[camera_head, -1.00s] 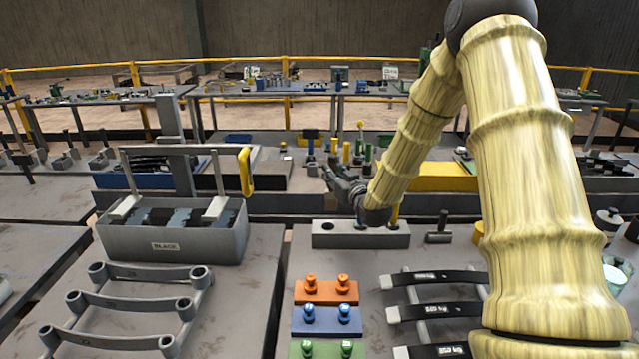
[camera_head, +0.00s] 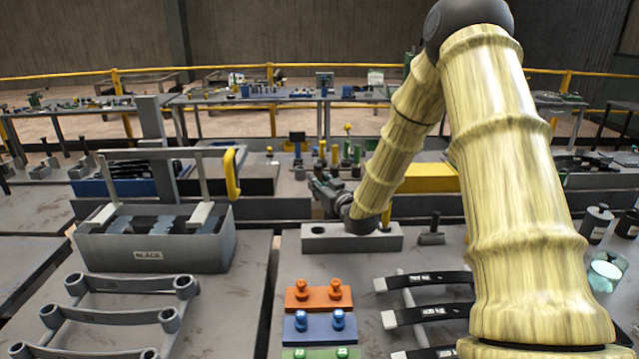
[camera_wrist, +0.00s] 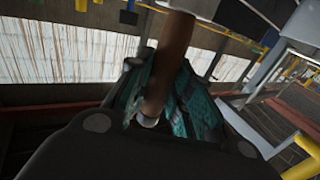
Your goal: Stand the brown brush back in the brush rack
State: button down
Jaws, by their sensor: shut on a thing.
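In the wrist view, the brown brush (camera_wrist: 170,65) shows as a brown rod with a pale metal end. It runs from the top edge down between the teal-lined fingers of my gripper (camera_wrist: 163,105), which is shut on it. In the head view, my gripper (camera_head: 322,190) is dark and sits just behind the left part of a grey block with holes, which looks like the brush rack (camera_head: 330,246). The brush cannot be made out there. My arm's dark wrist covers part of the block's top. A thin yellow upright (camera_head: 387,215) shows near its right end.
A grey bin (camera_head: 155,255) with a tall handle stands at the left. Orange (camera_head: 318,300) and blue (camera_head: 320,328) peg blocks lie in front of the grey block. Black labelled bars (camera_head: 425,282) lie at right, and a glass jar (camera_head: 607,268) stands farther right.

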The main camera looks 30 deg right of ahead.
jog(key=b, duration=0.3)
send_over(320, 212)
jog(key=shift+w+f, duration=0.2)
jog(key=shift+f, duration=0.85)
jog(key=shift+w+f, duration=0.15)
jog(key=shift+f, duration=0.85)
jog(key=shift+f+b, duration=2.05)
jog(key=shift+f, duration=1.25)
jog(key=c, duration=0.7)
grip_release()
jog(key=shift+r, duration=0.2)
jog(key=shift+r+p, duration=1.95)
jog(key=shift+r, duration=1.45)
